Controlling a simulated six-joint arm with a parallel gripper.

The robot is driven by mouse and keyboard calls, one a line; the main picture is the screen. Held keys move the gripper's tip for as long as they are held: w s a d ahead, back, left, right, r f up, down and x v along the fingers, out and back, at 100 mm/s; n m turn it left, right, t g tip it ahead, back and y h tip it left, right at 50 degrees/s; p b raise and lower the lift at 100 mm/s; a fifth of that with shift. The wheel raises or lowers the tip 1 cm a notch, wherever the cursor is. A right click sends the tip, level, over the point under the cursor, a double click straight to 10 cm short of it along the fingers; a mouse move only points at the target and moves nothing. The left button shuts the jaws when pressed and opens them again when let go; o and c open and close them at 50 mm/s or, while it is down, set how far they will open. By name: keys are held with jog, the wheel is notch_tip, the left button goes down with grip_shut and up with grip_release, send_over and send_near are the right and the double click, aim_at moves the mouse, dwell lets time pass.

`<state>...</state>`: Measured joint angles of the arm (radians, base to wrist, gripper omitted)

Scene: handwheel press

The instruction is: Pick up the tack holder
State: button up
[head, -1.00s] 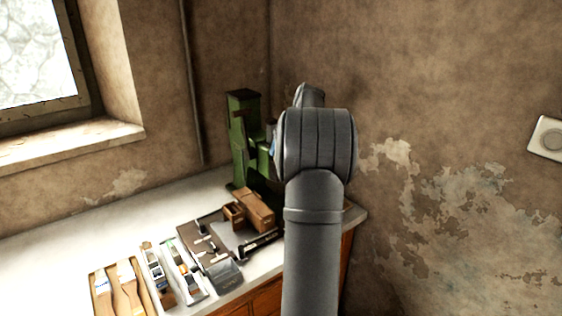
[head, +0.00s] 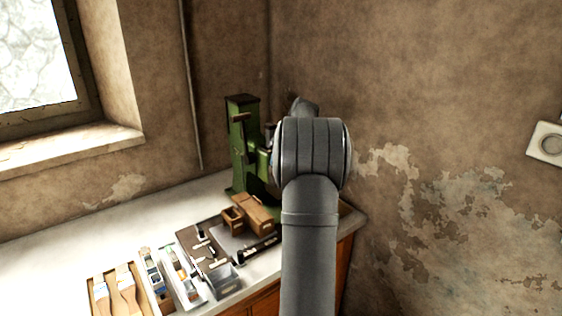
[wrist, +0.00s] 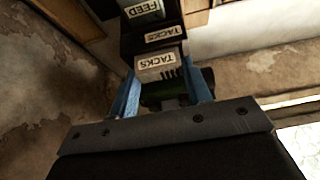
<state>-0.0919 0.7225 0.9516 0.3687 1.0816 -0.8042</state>
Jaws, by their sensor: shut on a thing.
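The tack holder (wrist: 160,67), a pale grey block with a "TACKS" label and dark slots or prongs on its face, sits between the blue fingers of my gripper (wrist: 160,82) in the wrist view. The fingers are shut on its two sides. In the head view my arm hides the gripper and the holder.
A green press (head: 242,145) stands at the back of the bench (head: 90,230). In front are a wooden box (head: 257,215), a dark tray (head: 192,236) with small parts, and brushes (head: 126,290) at the left. The bench's left rear is clear.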

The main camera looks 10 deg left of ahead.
jog(key=shift+r, duration=0.7)
notch_tip(320, 180, up, 3)
jog(key=shift+f, duration=0.1)
jog(key=s+d+r, duration=0.4)
jog(key=d+r, duration=0.2)
jog(key=d, duration=0.4)
jog(key=s+a+f, duration=0.4)
jog(key=a+f, duration=0.3)
jog(key=a, duration=0.1)
jog(key=s+a+f, duration=0.4)
jog(key=a+f, duration=0.4)
jog(key=shift+s+a+f, duration=1.05)
jog(key=shift+s+f, duration=1.7)
jog(key=shift+s, duration=0.35)
jog(key=shift+s+a+f, duration=1.1)
jog(key=shift+s+f, duration=1.6)
jog(key=shift+s, duration=0.4)
jog(key=shift+s+a+f, duration=1.05)
jog(key=shift+s+f, duration=1.7)
jog(key=shift+s, duration=0.35)
jog(key=shift+f, duration=0.1)
jog(key=shift+f, duration=1.25)
